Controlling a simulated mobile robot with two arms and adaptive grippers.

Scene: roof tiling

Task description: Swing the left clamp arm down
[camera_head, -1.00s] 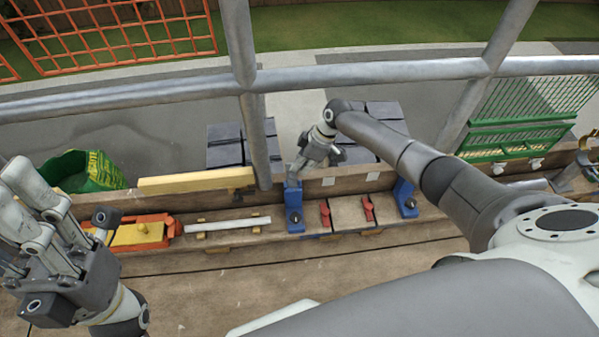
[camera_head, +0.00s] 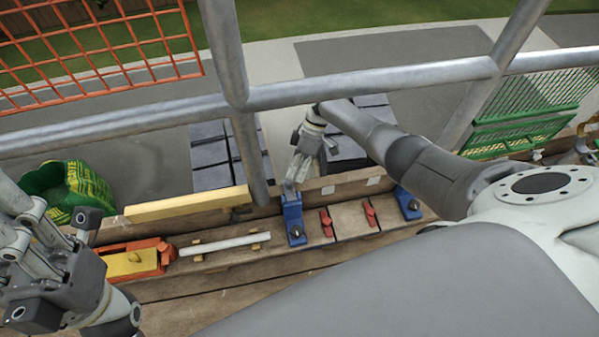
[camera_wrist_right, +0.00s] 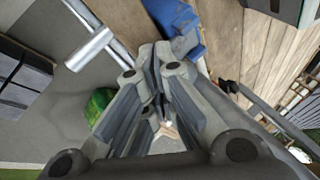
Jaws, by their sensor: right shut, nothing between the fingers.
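The left clamp (camera_head: 293,220) is a blue block with a dark knob, on the wooden plank in the middle of the head view. Its blue body also shows at the top of the wrist view (camera_wrist_right: 180,32). My right gripper (camera_head: 290,184) is at the clamp's upper end, fingers pointing down, shut and empty. Whether it touches the clamp is unclear. The clamp arm cannot be told apart from the fingertips in the head view.
A second blue clamp (camera_head: 408,204) stands to the right, with red toggles (camera_head: 326,222) between. A white rod (camera_head: 225,244) and an orange-yellow tool (camera_head: 133,260) lie to the left. A grey rail (camera_head: 370,83) crosses behind, with an upright post (camera_head: 232,90) close left of my right gripper.

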